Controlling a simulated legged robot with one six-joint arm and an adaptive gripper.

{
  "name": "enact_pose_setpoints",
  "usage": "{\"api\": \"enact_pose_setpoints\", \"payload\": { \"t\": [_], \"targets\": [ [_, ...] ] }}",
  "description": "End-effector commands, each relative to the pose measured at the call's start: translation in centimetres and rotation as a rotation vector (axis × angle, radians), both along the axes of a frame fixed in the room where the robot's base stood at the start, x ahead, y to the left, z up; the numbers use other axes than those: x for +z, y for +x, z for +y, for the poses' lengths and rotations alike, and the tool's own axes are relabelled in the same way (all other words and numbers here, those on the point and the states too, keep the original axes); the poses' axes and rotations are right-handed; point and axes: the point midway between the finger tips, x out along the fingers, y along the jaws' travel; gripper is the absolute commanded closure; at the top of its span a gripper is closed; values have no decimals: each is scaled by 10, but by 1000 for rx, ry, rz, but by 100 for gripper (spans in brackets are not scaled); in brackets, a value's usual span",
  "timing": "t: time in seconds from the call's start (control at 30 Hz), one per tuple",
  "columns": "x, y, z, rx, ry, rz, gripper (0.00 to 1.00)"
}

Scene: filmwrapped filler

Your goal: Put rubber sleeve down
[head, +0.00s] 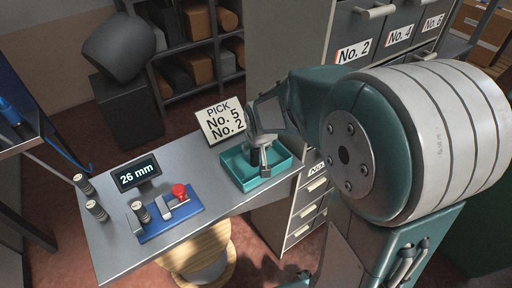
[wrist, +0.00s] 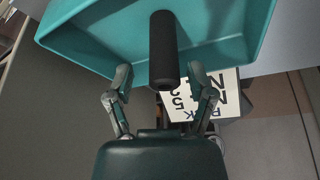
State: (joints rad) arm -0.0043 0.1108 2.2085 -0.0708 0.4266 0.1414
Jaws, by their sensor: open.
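The rubber sleeve (wrist: 163,48) is a plain black cylinder in the wrist view, with its near end between my fingers and its far end against the teal tray (wrist: 95,22). In the head view the sleeve (head: 254,158) shows as a dark upright shape inside the tray (head: 262,183), partly covered by my gripper (head: 262,152). My gripper is over the tray. In the wrist view my gripper (wrist: 160,82) is open, with one finger on each side of the sleeve and a visible gap at both sides. Whether the sleeve's base touches the tray floor is hard to tell.
A sign (head: 221,120) reading "PICK No. 5 No. 2" stands behind the tray. A blue fixture (head: 170,218) with a red knob, a "26 mm" display (head: 137,175) and small dark cylinders are on the grey table (head: 120,245). Drawer cabinets (head: 375,50) stand behind and right.

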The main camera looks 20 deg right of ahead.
Motion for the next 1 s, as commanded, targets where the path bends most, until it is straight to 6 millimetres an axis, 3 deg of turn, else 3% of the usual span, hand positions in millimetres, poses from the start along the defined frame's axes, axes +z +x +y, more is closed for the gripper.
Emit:
{"api": "enact_pose_setpoints", "payload": {
  "t": [0.23, 0.7, 1.0],
  "targets": [
    [12, -3, 0, 0, 0, -3, 30],
    [95, -38, 3, 0, 1, -5, 30],
    [117, -55, 3, 4, 0, -6, 30]
  ]
}}
